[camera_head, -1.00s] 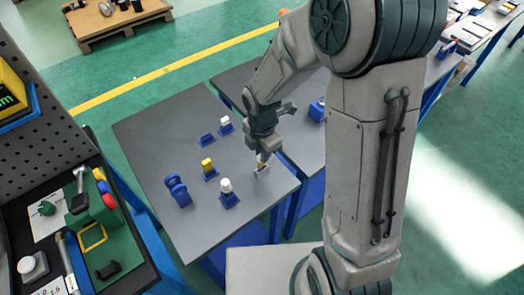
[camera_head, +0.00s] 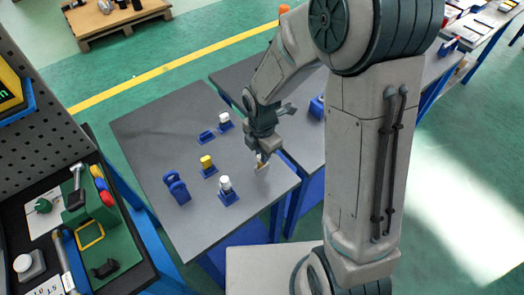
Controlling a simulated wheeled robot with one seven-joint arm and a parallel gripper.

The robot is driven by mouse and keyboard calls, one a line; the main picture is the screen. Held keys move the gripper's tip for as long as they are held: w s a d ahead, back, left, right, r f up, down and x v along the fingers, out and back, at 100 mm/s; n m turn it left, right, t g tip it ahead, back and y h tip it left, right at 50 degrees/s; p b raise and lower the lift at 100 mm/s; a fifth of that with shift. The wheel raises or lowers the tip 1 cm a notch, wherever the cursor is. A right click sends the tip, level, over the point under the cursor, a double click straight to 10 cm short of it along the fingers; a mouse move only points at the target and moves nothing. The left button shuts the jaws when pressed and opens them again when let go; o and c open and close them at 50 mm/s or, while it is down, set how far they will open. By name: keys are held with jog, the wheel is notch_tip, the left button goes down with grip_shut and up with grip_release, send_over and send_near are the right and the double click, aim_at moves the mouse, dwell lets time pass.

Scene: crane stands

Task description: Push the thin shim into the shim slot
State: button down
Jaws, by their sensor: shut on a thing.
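My gripper (camera_head: 262,158) points down over the front right part of the grey table, shut on a small thin pale piece (camera_head: 262,167), which looks like the shim. The piece is just above or touching the tabletop; I cannot tell which. The fingers partly hide it. No shim slot can be clearly made out. A low blue holder with nothing standing in it (camera_head: 206,137) lies to the upper left of the gripper, apart from it. A blue bracket-like block with rounded lobes (camera_head: 176,188) stands further left.
Blue holders carry a yellow piece (camera_head: 206,161), a white piece (camera_head: 225,183) left of my gripper, and another white piece (camera_head: 224,118) further back. The grey tabletop (camera_head: 150,130) is clear at the left. A tool board with a green tray (camera_head: 110,250) stands at the lower left.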

jog(key=shift+f+b, duration=0.95)
jog(key=shift+f, duration=0.4)
jog(key=c, duration=1.3)
grip_release()
jog(key=shift+c, duration=0.2)
jog(key=shift+r, duration=0.15)
notch_tip(320, 180, up, 5)
jog(key=p, duration=0.4)
jog(key=shift+p, duration=0.3)
notch_tip(320, 180, up, 14)
